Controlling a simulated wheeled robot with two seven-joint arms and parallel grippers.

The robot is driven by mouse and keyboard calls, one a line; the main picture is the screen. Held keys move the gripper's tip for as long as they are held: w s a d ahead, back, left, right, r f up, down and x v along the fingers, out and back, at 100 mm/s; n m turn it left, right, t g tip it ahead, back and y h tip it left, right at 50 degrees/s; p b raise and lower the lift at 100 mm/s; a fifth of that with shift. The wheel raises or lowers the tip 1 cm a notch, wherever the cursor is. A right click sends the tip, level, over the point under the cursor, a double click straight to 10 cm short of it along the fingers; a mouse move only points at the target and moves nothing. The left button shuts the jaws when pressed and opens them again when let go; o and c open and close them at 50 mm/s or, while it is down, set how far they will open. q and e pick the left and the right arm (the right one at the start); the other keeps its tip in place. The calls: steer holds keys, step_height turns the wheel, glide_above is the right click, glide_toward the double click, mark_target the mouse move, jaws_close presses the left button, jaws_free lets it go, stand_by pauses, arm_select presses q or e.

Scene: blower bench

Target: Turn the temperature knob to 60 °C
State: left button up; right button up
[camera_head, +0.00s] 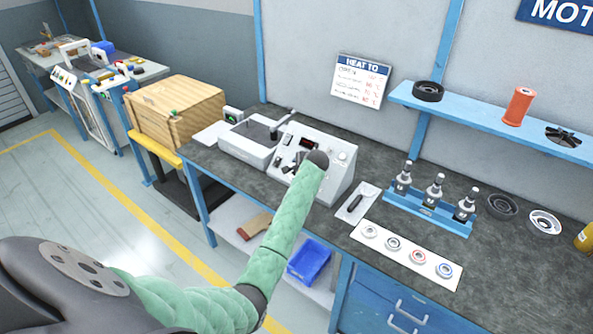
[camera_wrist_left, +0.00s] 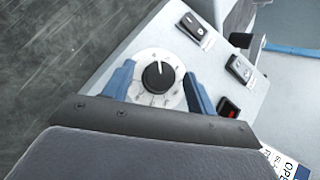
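The temperature knob (camera_wrist_left: 158,75) is black on a round white dial on the sloped panel of the grey heater unit (camera_head: 335,182). A pale pointer mark on the knob points toward the top of the left wrist view. The dial's markings are too small to read. My left gripper (camera_wrist_left: 158,88) is open, with one blue finger on each side of the dial, apart from the knob. In the head view my left wrist end (camera_head: 317,158) is over the panel and appears to cover the knob. My right gripper is not in view.
Rocker switches (camera_wrist_left: 240,68) and a red display (camera_wrist_left: 228,107) are beside the knob. A bottle rack (camera_head: 428,212) and a white strip with several rings (camera_head: 405,253) stand right of the unit. A "HEAT TO" sign (camera_head: 361,81) hangs behind.

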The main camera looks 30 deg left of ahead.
arm_select(q)
steer(key=shift+s+d+r+b, duration=0.2)
steer(key=shift+d+r+b, duration=0.15)
steer(key=shift+d, duration=0.1)
steer(key=b+v, duration=0.2)
steer(key=v, duration=0.4)
steer(key=shift+r, duration=0.25)
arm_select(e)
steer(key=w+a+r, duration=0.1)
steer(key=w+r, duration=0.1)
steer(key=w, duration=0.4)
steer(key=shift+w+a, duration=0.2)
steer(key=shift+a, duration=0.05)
arm_select(q)
steer(key=shift+s+d, duration=0.15)
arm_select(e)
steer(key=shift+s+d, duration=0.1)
